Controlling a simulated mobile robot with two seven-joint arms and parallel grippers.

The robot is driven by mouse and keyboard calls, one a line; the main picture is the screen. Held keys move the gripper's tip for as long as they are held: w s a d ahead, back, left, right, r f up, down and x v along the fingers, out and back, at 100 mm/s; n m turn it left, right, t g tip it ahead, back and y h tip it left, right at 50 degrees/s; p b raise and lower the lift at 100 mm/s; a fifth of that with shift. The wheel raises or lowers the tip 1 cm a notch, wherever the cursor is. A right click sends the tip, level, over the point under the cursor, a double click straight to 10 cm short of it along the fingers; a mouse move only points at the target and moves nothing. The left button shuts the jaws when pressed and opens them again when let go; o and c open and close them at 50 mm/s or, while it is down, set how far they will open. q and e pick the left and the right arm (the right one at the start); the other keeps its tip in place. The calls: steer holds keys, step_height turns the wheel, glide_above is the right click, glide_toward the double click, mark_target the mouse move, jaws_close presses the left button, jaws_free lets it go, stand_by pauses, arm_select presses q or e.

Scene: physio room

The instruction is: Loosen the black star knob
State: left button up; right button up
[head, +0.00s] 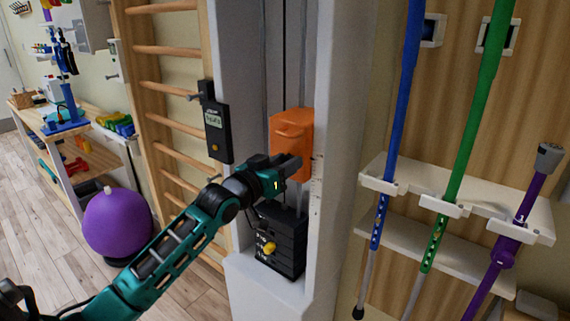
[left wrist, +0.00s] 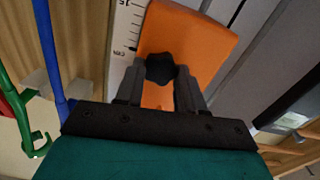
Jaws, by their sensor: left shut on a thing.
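The black star knob (left wrist: 160,68) sits on an orange carriage (left wrist: 192,36) in the left wrist view. The carriage (head: 291,132) is on the pale upright column in the head view, where the knob is hidden behind my gripper or too small to tell. My left gripper (head: 292,163) reaches the carriage from the left. In the left wrist view its two fingers (left wrist: 159,88) stand on either side of the knob and are shut on it. My right gripper is in neither view.
A black weight stack (head: 284,240) with a yellow pin knob (head: 268,248) is below the carriage. Wooden wall bars (head: 165,50) and a purple ball (head: 117,224) are to the left. Blue, green (head: 462,130) and purple poles stand in a white rack (head: 470,205) at right.

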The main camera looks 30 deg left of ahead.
arm_select(q)
steer(key=shift+a+f+n, duration=0.1)
steer(key=shift+n, duration=3.7)
steer(key=shift+a+f+n, duration=0.1)
steer(key=shift+n, duration=3.7)
steer(key=o, duration=1)
steer(key=shift+o, duration=0.2)
steer(key=s+a+b, duration=0.1)
steer(key=s, duration=1.1)
steer(key=shift+s, duration=0.4)
